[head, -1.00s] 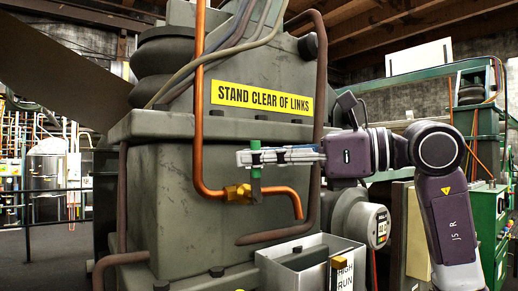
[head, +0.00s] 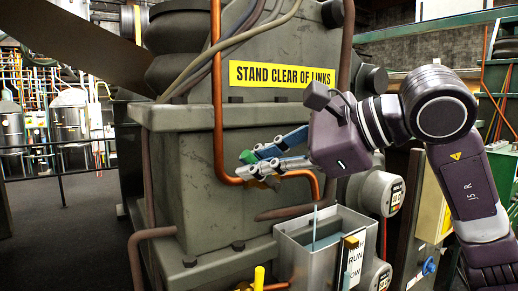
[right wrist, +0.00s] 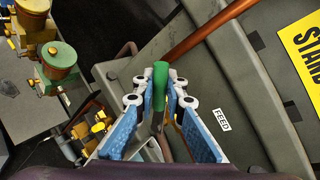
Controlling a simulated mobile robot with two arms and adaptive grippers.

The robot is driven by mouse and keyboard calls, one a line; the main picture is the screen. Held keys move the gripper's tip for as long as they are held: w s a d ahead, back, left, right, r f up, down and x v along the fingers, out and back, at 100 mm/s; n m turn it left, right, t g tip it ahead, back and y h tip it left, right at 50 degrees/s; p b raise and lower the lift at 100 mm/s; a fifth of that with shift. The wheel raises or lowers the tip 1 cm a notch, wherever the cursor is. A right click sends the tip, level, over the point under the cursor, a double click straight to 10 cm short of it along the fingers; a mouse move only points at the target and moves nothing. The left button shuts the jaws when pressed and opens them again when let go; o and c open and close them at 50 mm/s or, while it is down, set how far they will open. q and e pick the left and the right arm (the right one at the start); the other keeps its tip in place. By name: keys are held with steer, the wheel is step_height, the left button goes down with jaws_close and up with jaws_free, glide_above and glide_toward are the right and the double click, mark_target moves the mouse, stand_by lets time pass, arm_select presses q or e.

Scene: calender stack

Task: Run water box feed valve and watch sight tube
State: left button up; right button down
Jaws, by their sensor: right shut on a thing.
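The feed valve has a green-tipped lever (head: 248,157) and a brass body (head: 268,183) on a copper pipe. My right gripper (head: 252,162) is shut on the lever. In the right wrist view the green grip (right wrist: 160,82) stands between the two fingers, beside a FEED label (right wrist: 222,119). A thin pale-blue streak (head: 314,228), which looks like water, runs from the pipe's end into the open metal water box (head: 297,250). The level plate (head: 354,262) on the box reads RUN and LOW, with a yellow fitting above it. I cannot make out a level in the sight tube. My left gripper is out of view.
A yellow STAND CLEAR OF LINKS sign (head: 282,75) is on the grey machine housing (head: 190,200). Round gauges (head: 382,192) sit right of the box. Brass-and-green fittings (right wrist: 58,60) show at left in the wrist view. Open floor (head: 60,225) lies at left.

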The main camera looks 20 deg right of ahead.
stand_by(0.3)
steer(key=c, duration=2)
jaws_free()
steer(key=shift+o, duration=0.2)
steer(key=v, duration=1.2)
steer(key=shift+a, duration=0.1)
stand_by(3.8)
